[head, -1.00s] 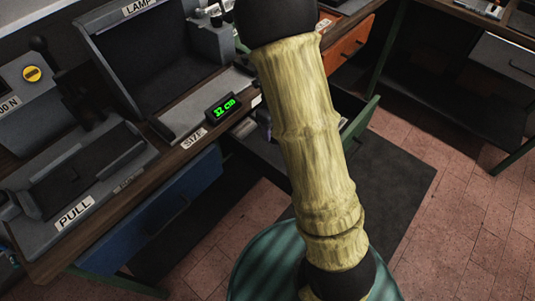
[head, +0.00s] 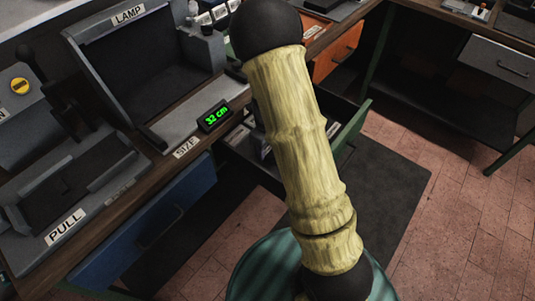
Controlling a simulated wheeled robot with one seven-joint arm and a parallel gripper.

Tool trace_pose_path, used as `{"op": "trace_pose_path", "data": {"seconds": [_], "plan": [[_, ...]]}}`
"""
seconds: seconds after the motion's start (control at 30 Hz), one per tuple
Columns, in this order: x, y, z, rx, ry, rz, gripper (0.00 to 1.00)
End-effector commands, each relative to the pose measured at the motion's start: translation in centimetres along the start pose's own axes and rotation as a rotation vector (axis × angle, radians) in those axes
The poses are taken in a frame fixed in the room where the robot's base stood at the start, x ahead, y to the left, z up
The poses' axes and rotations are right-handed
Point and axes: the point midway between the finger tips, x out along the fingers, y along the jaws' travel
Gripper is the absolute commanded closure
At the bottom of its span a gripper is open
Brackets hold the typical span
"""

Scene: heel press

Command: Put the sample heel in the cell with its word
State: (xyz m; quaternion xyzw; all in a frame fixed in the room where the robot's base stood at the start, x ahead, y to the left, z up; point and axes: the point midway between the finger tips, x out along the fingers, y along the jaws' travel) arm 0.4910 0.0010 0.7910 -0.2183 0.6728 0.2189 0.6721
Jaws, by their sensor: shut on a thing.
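My pale, bamboo-like arm crosses the middle of the head view, and my gripper is not in view. I cannot make out the sample heel. An open drawer with a green front (head: 352,130) stands partly behind my arm. Pale edges show inside it, but any cells and words there are hidden or too small to read.
The bench at left holds a dark booth marked LAMP (head: 150,65), a green display reading 32 cm (head: 214,117), and a grey device marked PULL (head: 75,185). A blue drawer (head: 150,225) and an orange drawer (head: 338,52) are below. The tiled floor at right (head: 450,220) is clear.

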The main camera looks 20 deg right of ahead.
Motion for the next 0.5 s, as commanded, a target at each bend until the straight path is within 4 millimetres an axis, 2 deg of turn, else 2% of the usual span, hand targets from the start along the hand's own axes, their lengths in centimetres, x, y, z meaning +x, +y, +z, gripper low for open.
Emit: {"op": "trace_pose_path", "data": {"seconds": [0.13,0.33,0.5], "plan": [[0.5,0.0,0.0,0.0,0.001,0.001,0.78],[3.3,0.0,-0.1,0.001,0.003,0.002,0.78],[3.7,0.0,0.0,0.0,0.0,0.001,0.78]]}}
